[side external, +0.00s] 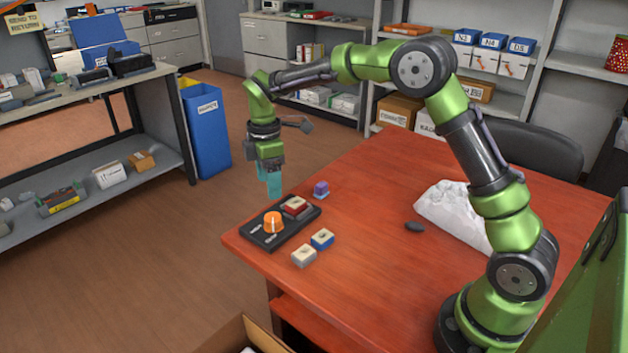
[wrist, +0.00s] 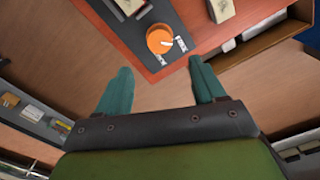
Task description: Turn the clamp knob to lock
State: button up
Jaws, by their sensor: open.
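The orange clamp knob (side external: 273,222) sits on a black base plate (side external: 258,238) near the table's left corner. The knob has a pale pointer line and also shows in the wrist view (wrist: 160,40), with white labels beside it on the plate (wrist: 182,18). A red-and-cream block (side external: 294,206) sits on the plate behind the knob. My gripper (side external: 273,190) hangs above and behind the plate, apart from the knob. In the wrist view its teal fingers (wrist: 163,88) are spread wide with nothing between them; the knob lies beyond them.
A blue-and-cream block (side external: 322,239) and a cream-and-grey block (side external: 303,256) lie right of the plate. A small purple object (side external: 321,189) stands behind it. A dark oval object (side external: 414,227) and a white lumpy bag (side external: 452,212) lie farther right. The table (side external: 370,270) is otherwise mostly clear.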

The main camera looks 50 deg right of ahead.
aim_at(272, 217)
notch_tip(272, 217, down, 10)
jog(key=shift+f, duration=0.25)
jog(key=c, duration=1.1)
jog(key=shift+o, duration=0.2)
